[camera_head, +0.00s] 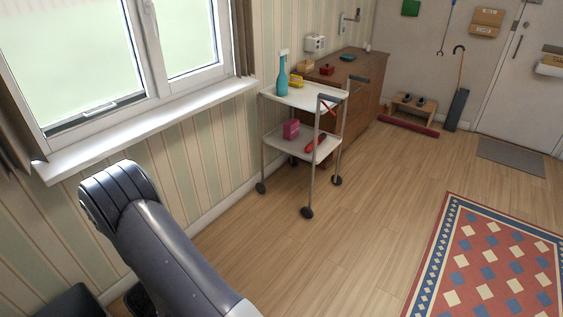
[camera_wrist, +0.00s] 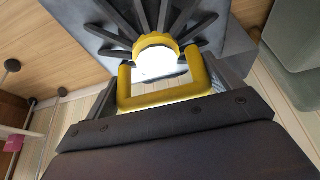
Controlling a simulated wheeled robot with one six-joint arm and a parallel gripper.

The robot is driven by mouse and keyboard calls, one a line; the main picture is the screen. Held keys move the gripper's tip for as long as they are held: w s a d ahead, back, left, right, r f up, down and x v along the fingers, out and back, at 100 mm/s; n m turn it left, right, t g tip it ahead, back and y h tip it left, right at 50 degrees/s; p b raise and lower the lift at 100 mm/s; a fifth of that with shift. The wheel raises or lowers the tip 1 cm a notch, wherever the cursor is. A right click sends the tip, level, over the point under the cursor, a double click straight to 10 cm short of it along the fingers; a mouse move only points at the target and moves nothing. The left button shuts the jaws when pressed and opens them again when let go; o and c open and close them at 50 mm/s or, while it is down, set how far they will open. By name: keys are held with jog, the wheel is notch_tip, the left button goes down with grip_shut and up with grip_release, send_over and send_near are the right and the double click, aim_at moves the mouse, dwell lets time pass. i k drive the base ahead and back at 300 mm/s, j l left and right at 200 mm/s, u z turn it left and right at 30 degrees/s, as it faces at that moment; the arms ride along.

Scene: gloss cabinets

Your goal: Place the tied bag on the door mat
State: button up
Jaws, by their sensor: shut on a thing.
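The tied bag (camera_wrist: 222,62) is dark grey, with black folds fanning out from a yellow collar around a bright white neck. It hangs off my gripper (camera_wrist: 165,98), which is shut on its yellow loop handle in the wrist view. Part of the bag runs out of the frame at the top. The bag and my gripper do not show in the head view, where my arm reaches up at the lower left. The door mat (camera_head: 511,157) is a plain grey rectangle on the floor in front of the white door (camera_head: 517,75) at the far right, with nothing on it.
A white two-shelf trolley (camera_head: 303,97) carries a blue bottle (camera_head: 282,77), a pink box and a red item. Beyond it are a wooden chest (camera_head: 345,84), a low shoe bench (camera_head: 414,109) and a red roll (camera_head: 408,126). A patterned rug (camera_head: 490,262) lies at right; wooden floor between is clear.

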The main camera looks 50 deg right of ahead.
aim_at(508, 154)
jog(key=z, duration=3.35)
jog(key=i+j+z, duration=0.1)
jog(key=i, duration=0.3)
jog(key=i+j+z, duration=0.1)
jog(key=i+j, duration=0.4)
jog(key=i, duration=0.4)
jog(key=i+j, duration=0.15)
jog(key=i, duration=3.5)
